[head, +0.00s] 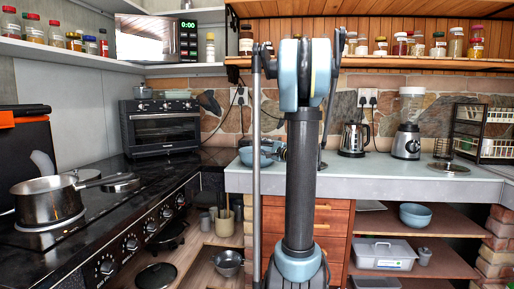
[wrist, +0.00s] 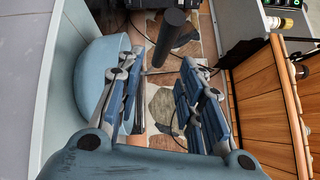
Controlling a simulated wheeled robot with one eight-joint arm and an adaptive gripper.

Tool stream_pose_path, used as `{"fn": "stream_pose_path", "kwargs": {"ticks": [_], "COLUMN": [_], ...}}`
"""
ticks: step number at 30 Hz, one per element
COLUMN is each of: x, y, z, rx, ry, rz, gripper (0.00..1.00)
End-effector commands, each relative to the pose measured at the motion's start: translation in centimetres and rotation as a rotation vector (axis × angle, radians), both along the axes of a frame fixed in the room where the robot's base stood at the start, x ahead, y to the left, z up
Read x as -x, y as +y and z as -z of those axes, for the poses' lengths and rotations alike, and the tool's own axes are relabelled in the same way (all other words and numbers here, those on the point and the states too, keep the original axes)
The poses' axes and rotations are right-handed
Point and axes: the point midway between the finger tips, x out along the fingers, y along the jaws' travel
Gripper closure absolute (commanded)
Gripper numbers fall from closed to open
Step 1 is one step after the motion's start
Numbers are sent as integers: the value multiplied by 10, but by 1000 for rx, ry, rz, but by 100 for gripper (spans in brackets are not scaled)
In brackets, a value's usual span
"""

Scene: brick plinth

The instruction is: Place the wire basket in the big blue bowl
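A blue bowl (head: 252,158) sits on the grey counter, partly hidden behind my arm. It is large at the left of the wrist view (wrist: 88,80), close beside my gripper's left finger. A second blue bowl (head: 415,215) stands on the wooden shelf under the counter. A small dark wire basket (head: 443,149) appears to stand on the counter at the right, by the rack; it is too small to see clearly.
A kettle (head: 354,139), a blender (head: 407,140), a pan lid (head: 449,168) and a dark rack (head: 468,120) stand along the counter. A wooden wall shelf (head: 370,63) with jars hangs above. The counter's front middle is clear.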

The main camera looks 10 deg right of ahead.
Motion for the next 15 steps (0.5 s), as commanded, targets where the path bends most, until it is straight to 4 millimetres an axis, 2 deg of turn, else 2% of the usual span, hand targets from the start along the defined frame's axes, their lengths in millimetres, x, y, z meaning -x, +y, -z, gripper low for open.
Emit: {"fn": "stream_pose_path", "kwargs": {"ticks": [6, 15], "x": [31, 48], "y": [-19, -28], "z": [2, 3], "rx": [0, 0], "ry": [0, 0], "rz": [4, 2], "gripper": [65, 65]}}
